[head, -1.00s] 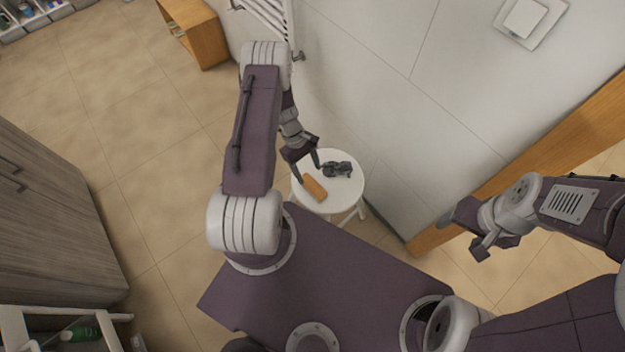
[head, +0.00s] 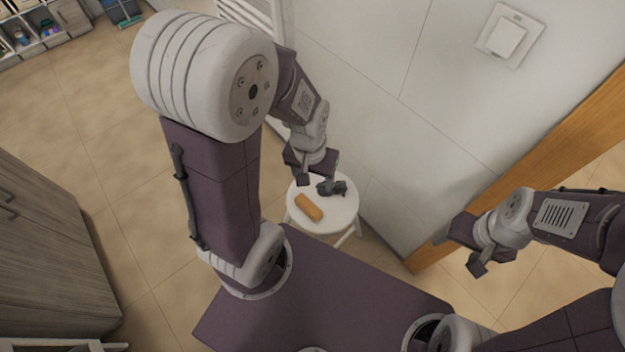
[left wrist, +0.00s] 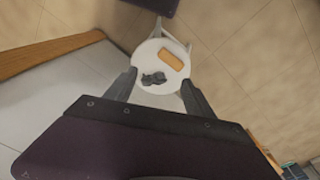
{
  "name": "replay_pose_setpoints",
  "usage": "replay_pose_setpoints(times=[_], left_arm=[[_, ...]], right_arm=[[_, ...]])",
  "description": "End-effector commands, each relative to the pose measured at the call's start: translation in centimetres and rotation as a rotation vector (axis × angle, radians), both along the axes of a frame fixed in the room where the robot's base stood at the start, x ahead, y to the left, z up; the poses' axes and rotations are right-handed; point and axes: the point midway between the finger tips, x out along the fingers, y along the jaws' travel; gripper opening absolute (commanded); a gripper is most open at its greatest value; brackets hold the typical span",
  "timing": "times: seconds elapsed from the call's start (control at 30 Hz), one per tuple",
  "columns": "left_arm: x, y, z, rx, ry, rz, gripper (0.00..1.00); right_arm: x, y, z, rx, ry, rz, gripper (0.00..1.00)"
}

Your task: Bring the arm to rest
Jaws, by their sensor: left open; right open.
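My left gripper (head: 318,184) is open and empty, raised above a small white round stool in the head view. In the left wrist view its two fingers (left wrist: 158,92) stand apart with the stool well below between them. My right gripper (head: 458,253) is open and empty at the right, in front of the wooden door frame. My left arm is bent, with its elbow high and close to the head camera.
The white stool (head: 342,214) holds an orange-brown block (head: 309,208) and a dark grey object (head: 338,188), partly hidden by my gripper. A wall (head: 365,90) stands behind. A grey wooden cabinet (head: 45,250) is at the left. Tiled floor between is clear.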

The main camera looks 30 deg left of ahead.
Motion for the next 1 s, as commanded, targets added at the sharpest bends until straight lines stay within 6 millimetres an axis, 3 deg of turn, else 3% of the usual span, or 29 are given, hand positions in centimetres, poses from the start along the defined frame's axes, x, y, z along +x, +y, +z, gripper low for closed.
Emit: replay_pose_setpoints(times=[0.13, 0.43, 0.57, 0.7, 0.8, 1.0], left_arm=[[-1.1, -0.4, 0.8, 0.018, -0.031, -0.079, 0.62], [-1.2, -0.4, 1.2, 0.018, -0.031, -0.08, 0.62], [-1.2, -0.4, 4.0, 0.018, -0.031, -0.079, 0.62], [-1.2, -0.4, 8.8, 0.018, -0.031, -0.078, 0.62], [-1.2, -0.4, 11.0, 0.017, -0.031, -0.078, 0.62], [-1.2, -0.4, 10.4, 0.017, -0.031, -0.078, 0.62]], right_arm=[[0.0, 0.0, 0.0, 0.0, 0.0, 0.0, 0.69], [0.0, 0.0, 0.4, 0.0, 0.0, 0.0, 0.69], [0.0, 0.0, 3.2, 0.0, 0.0, 0.0, 0.69], [0.0, 0.0, 8.0, 0.0, 0.0, 0.0, 0.69], [0.0, 0.0, 10.3, 0.0, -0.001, 0.0, 0.69], [0.0, 0.0, 9.7, 0.0, 0.0, 0.0, 0.69]])
